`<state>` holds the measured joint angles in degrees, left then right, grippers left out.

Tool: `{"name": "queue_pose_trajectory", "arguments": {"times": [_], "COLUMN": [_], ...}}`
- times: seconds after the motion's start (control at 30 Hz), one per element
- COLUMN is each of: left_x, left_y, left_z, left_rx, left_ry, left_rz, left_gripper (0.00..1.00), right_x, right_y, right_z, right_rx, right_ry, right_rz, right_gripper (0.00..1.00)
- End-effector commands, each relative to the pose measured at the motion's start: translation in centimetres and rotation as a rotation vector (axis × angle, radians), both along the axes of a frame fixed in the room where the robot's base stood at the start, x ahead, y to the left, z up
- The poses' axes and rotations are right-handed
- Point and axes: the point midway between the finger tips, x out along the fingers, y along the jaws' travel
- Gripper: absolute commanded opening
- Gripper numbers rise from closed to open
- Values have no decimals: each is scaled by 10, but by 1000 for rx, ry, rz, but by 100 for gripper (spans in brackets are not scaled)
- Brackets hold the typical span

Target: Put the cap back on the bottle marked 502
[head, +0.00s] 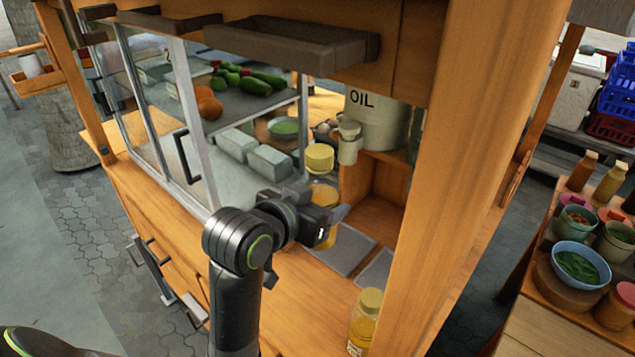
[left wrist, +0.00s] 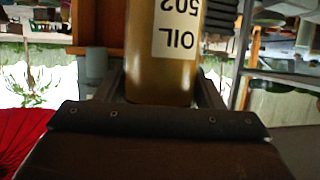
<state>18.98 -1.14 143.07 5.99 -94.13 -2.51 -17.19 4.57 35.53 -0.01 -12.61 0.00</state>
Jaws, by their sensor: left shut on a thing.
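My left gripper (head: 328,217) is shut on an amber oil bottle (head: 325,195) above the stall counter. In the left wrist view the bottle (left wrist: 165,60) sits between the fingers, its white label (left wrist: 180,28) reading OIL 502 upside down. In the head view the gripper hides part of the bottle. A yellow cap-like cylinder (head: 319,157) shows just above the bottle; I cannot tell whether it touches it or stands behind. A second yellow-capped bottle (head: 363,325) stands at the counter's front right. My right gripper is not in view.
A large white OIL container (head: 376,120) stands at the back. A glass case (head: 165,110) with vegetables is on the left. Flat grey plates (head: 345,250) lie in the counter beneath the gripper. A thick wooden post (head: 455,180) bounds the right side.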

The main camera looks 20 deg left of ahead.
Motion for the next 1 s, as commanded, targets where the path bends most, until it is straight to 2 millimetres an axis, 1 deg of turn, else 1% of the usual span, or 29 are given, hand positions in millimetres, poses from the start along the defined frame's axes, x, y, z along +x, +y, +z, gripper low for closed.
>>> {"name": "queue_pose_trajectory", "arguments": {"times": [0.6, 0.8, 1.0], "left_x": [-44, -54, -57], "left_y": [-41, -50, -53], "left_z": [-55, -66, -70], "left_rx": [-3, -3, -3], "left_ry": [2, 1, -2], "left_rz": [-381, -468, -497], "left_gripper": [15, 15, 15], "right_x": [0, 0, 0], "right_y": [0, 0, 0], "right_z": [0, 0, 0], "right_rx": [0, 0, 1], "right_ry": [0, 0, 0], "right_rz": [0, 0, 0], "right_gripper": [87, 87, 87]}}
